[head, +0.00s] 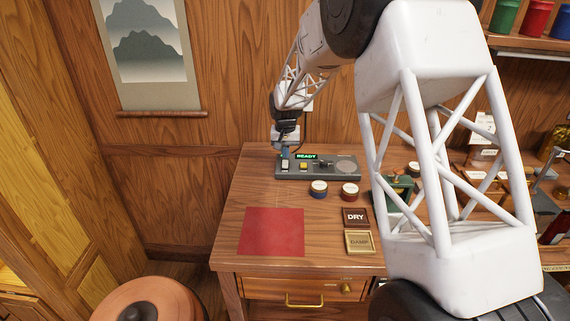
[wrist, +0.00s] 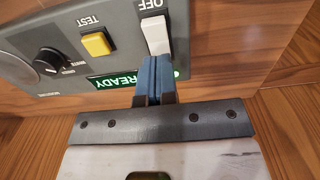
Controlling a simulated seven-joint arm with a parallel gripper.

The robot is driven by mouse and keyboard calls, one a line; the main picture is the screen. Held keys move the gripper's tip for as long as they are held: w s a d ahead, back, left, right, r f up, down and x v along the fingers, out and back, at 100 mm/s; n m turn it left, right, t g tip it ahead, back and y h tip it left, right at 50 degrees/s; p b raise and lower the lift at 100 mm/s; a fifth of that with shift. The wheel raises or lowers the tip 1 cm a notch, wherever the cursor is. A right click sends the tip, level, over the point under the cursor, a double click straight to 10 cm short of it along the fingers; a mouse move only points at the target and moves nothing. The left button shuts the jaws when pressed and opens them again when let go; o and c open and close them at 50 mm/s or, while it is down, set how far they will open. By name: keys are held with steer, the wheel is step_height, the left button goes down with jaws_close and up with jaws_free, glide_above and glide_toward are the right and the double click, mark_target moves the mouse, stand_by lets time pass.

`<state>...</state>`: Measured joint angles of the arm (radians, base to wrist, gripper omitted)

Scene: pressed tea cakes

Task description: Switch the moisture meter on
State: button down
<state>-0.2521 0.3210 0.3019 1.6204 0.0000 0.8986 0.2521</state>
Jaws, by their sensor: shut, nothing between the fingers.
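The moisture meter (head: 318,168) is a grey box at the back of the wooden table. Its green display (head: 307,156) reads READY and also shows in the wrist view (wrist: 115,82). In the wrist view, a white rocker switch (wrist: 156,36) has OFF lettered beside it. A yellow TEST button (wrist: 97,44) and a black knob (wrist: 50,60) sit farther along the panel. My gripper (wrist: 155,72) is shut and empty, its blue fingertips right at the near end of the switch. Whether they touch it cannot be told. In the head view my gripper (head: 284,152) is over the meter's left end.
A red cloth (head: 272,231), a DRY plaque (head: 355,217) and a DAMP plaque (head: 359,242) lie nearer. My arm hides part of the table's right side.

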mark_target(286, 162)
steer(key=shift+r, duration=2.65)
steer(key=shift+s+d+r, duration=0.2)
steer(key=shift+r, duration=0.05)
steer(key=s+d+r, duration=0.5)
steer(key=s, duration=0.3)
steer(key=s+d+r+t, duration=0.1)
steer(key=s+d+r, duration=0.3)
steer(key=s, duration=0.4)
steer(key=s+d+r, duration=0.5)
steer(key=s, duration=0.3)
steer(key=s+d+f, duration=0.1)
steer(key=s+d, duration=0.2)
steer(key=s, duration=1.1)
steer(key=s+d+f+t, duration=0.1)
steer(key=s+d, duration=0.3)
steer(key=s, duration=1.1)
steer(key=shift+s+d+t, duration=0.25)
steer(key=shift+s+t, duration=0.05)
